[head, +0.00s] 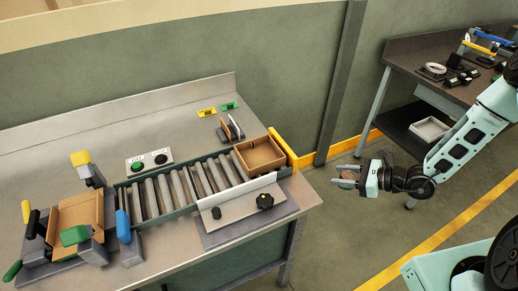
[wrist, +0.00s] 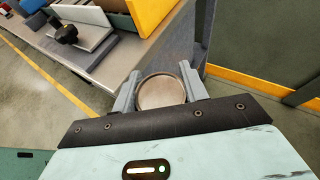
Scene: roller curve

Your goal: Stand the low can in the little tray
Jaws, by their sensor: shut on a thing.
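My gripper (head: 349,176) is held out over the floor, in the gap between the roller bench and the dark bench at the right. It is shut on the low can (wrist: 161,92), a short round thing with a pale rim and brownish top, seen between the two fingers in the wrist view. In the head view the can is small and partly hidden by the fingers. A small brown open tray (head: 247,147) sits at the right end of the roller line, left of my gripper and apart from it. A pale shallow tray (head: 418,127) stands on the dark bench's lower shelf.
The roller conveyor (head: 150,199) runs along the grey bench (head: 60,140). Clamps hold a cardboard box (head: 84,212) at the left. Floor around my gripper is clear.

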